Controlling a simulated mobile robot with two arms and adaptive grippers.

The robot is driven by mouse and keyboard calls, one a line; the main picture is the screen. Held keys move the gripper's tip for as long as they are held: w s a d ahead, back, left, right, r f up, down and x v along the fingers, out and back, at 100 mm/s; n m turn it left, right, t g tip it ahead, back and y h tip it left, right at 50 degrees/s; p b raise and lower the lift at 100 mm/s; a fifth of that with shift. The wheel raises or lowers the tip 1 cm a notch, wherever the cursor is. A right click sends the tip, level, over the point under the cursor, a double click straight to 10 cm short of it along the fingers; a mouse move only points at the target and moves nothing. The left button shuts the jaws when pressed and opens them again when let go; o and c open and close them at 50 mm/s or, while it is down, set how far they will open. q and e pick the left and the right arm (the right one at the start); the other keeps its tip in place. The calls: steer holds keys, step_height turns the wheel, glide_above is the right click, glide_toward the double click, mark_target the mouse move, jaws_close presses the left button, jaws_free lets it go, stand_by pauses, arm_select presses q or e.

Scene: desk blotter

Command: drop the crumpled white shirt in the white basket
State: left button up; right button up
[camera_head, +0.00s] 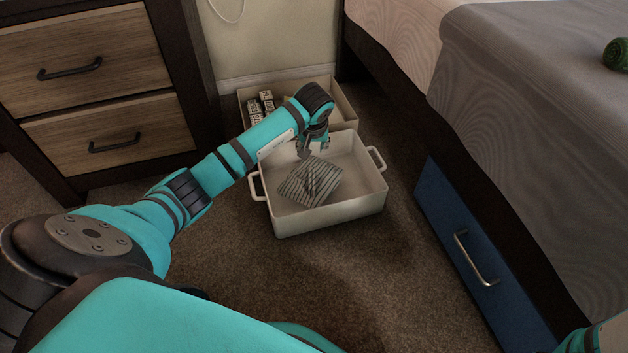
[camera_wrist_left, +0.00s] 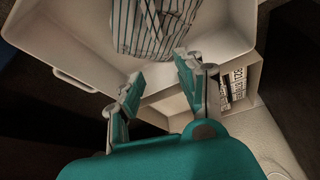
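The crumpled white shirt with dark stripes (camera_head: 310,182) lies on the floor of the white basket (camera_head: 335,213). In the left wrist view the shirt (camera_wrist_left: 155,25) is at the top, inside the basket (camera_wrist_left: 70,45). My left gripper (camera_head: 314,150) is over the back part of the basket, behind the shirt in the head view. Its fingertips (camera_wrist_left: 158,72) are spread apart with nothing between them, and the shirt lies beyond them. My right gripper is not in view; only a bit of that arm shows at the lower right edge.
A second bin (camera_head: 347,101) with several small boxes stands right behind the basket, by the wall. A wooden drawer unit (camera_head: 95,85) is at the left. A bed with a blue drawer (camera_head: 470,255) is at the right. Carpet is clear in front.

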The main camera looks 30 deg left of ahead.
arm_select(q)
steer(key=shift+o, duration=0.5)
steer(key=v, duration=1.2)
